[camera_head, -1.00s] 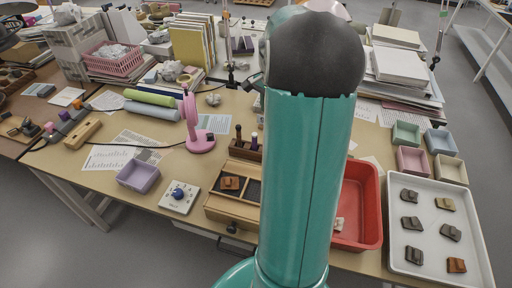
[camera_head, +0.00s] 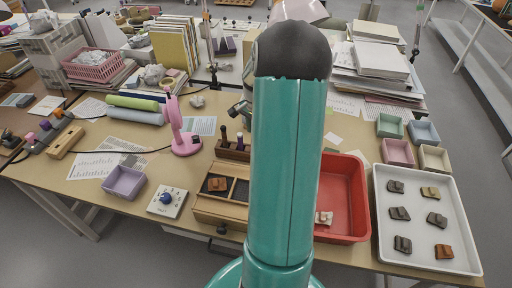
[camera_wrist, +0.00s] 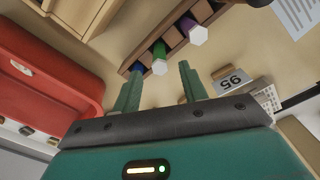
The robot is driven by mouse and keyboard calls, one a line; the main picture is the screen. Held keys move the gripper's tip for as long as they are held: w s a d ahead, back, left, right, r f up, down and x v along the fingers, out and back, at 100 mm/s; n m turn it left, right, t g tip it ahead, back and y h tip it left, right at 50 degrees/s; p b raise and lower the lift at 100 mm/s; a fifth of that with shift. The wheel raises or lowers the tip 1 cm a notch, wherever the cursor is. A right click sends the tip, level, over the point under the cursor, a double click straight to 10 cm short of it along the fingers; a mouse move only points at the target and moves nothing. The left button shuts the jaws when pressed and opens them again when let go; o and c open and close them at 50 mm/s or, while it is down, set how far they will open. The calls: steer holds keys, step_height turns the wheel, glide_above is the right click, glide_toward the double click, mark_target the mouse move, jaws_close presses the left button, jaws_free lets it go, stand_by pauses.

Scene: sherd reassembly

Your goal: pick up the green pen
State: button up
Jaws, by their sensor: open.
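The green pen (camera_wrist: 159,52) stands in a brown wooden pen holder (camera_wrist: 178,35) in the wrist view, its pale hexagonal end toward the camera. A purple pen (camera_wrist: 191,27) is to its right and a blue pen (camera_wrist: 136,68) to its left, in the same holder. My gripper (camera_wrist: 160,70) is open. Its two green fingers appear on either side of the green pen's end, with nothing held. I cannot tell the remaining distance. In the head view the holder (camera_head: 232,154) is beside my arm, which may hide the green pen.
A red bin (camera_head: 343,200) is right of my arm, and a white tray (camera_head: 455,205) with several sherds is farther right. A wooden compartment box (camera_head: 215,213) lies in front of the holder.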

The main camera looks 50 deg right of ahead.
step_height(320, 180, down, 4)
steer(key=shift+f, duration=0.25)
jaws_close()
steer(key=shift+r, duration=0.15)
